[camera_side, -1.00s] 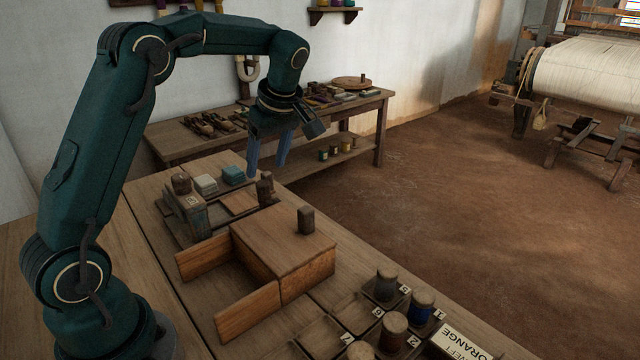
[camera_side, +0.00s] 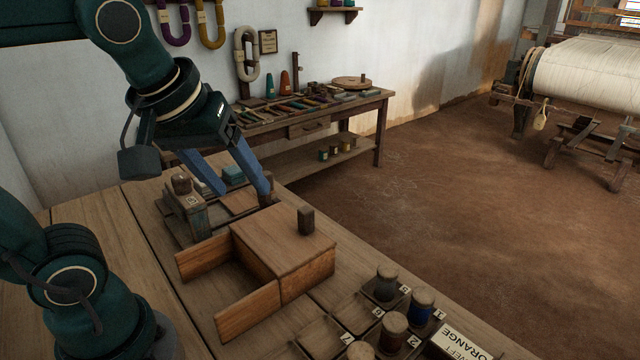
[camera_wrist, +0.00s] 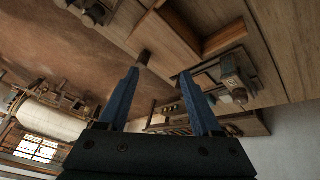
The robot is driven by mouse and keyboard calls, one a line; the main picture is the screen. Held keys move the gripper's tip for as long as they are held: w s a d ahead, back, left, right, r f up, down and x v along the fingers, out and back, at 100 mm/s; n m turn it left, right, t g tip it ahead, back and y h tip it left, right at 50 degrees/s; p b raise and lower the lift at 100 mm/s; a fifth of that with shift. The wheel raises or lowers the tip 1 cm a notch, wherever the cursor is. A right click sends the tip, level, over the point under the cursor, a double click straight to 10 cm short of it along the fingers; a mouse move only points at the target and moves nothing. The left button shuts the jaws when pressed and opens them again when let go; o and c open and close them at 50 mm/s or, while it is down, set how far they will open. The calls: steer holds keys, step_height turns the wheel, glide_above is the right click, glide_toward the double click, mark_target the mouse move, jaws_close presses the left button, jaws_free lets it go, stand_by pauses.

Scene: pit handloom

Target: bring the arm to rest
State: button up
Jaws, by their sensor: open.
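My gripper (camera_side: 232,184) is open, its two blue fingers apart with nothing seen between them. In the side view it hangs above the far end of the wooden table (camera_side: 90,225), over the stand with small blocks. In the wrist view my gripper (camera_wrist: 165,80) shows both blue fingers spread, with the table edge and the room beyond them. Its right finger overlaps a dark peg in the side view; I cannot tell whether they touch.
A wooden box (camera_side: 285,240) with a knob and an open compartment sits mid-table. Several thread spools, including a blue one (camera_side: 421,305), stand in a tray at the front right. A workbench (camera_side: 380,105) stands by the wall.

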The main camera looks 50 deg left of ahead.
steer(key=s+d+f+m+h, duration=0.1)
steer(key=s+d+f+m, duration=0.2)
steer(key=m, duration=0.4)
steer(key=shift+s+d+f+m+h, duration=0.25)
steer(key=shift+s+f+m, duration=0.2)
steer(key=shift+f, duration=0.5)
